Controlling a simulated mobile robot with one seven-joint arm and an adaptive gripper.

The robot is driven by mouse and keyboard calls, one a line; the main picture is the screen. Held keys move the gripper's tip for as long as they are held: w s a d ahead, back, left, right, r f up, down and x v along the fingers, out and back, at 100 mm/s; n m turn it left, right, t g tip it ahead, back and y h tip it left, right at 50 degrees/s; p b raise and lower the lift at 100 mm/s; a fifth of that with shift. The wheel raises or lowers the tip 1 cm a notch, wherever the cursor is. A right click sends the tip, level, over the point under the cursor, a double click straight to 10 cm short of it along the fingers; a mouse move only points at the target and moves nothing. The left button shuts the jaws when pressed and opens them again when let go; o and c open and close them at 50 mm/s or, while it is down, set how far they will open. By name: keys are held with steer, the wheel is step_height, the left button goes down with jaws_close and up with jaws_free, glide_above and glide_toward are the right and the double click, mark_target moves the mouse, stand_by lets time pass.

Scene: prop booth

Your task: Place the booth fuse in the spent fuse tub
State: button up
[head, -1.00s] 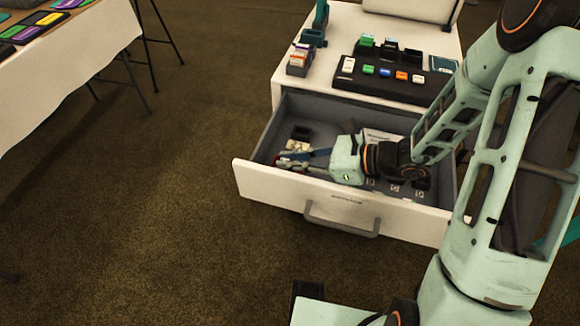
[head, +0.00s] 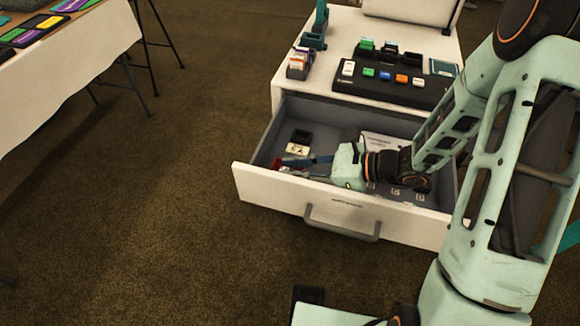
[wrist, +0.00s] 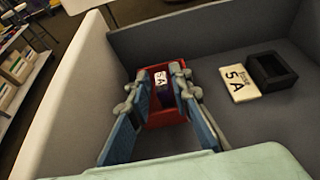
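The booth fuse (wrist: 163,92) is a small dark block with a white 5A label, seen in the wrist view between my gripper's fingertips. My gripper (wrist: 161,73) looks shut on it, one finger on each side. The fuse is over or within the mouth of the spent fuse tub (wrist: 167,118), a small red open box in the drawer's front left corner; its exact height there is unclear. In the head view, my gripper (head: 305,161) reaches left, low inside the drawer, and partly hides the red tub (head: 283,166). The fuse cannot be made out there.
The open drawer (head: 300,193) has a grey inside and white front. A black empty holder (wrist: 272,71) and a white fuse 5A card (wrist: 239,78) lie beside the tub. A black panel with coloured switches (head: 385,85) sits on the cabinet above. Drawer walls stand close around my gripper.

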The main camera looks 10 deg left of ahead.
steer(key=p+v, duration=0.2)
steer(key=v, duration=0.9)
steer(key=shift+d+p, duration=0.2)
steer(key=shift+p, duration=0.15)
